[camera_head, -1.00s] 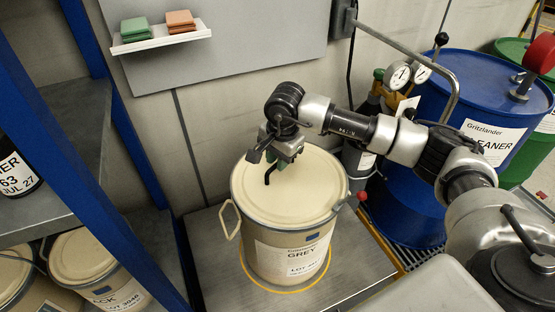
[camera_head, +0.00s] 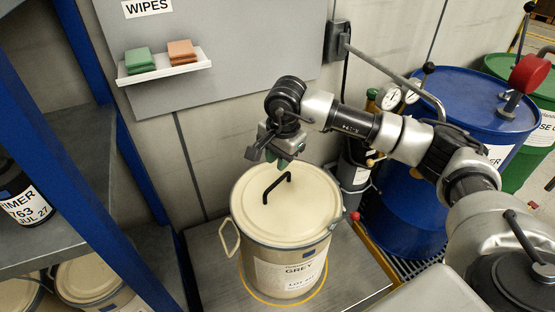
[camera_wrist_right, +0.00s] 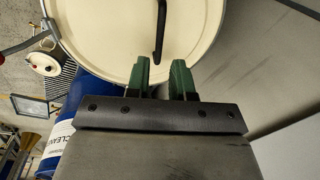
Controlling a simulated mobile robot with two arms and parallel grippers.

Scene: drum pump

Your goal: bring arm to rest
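My right arm comes in from the right. Its gripper (camera_head: 276,160) hangs above the back part of the cream lid (camera_head: 300,212) of the drum labelled GREY (camera_head: 290,272). In the right wrist view the two green fingers (camera_wrist_right: 160,78) are apart with nothing between them, so the gripper is open and empty. The black lid handle (camera_head: 277,188) stands free of the fingers; it also shows beyond them in the right wrist view (camera_wrist_right: 160,28). My left gripper is in neither view.
The drum stands on a grey metal platform (camera_head: 350,262). A blue shelf frame (camera_head: 85,150) stands left. A wall board carries a small ledge (camera_head: 165,72) with green and orange wipes. A blue drum (camera_head: 405,210), gauges (camera_head: 390,96) and a metal pipe (camera_head: 385,68) are at the right.

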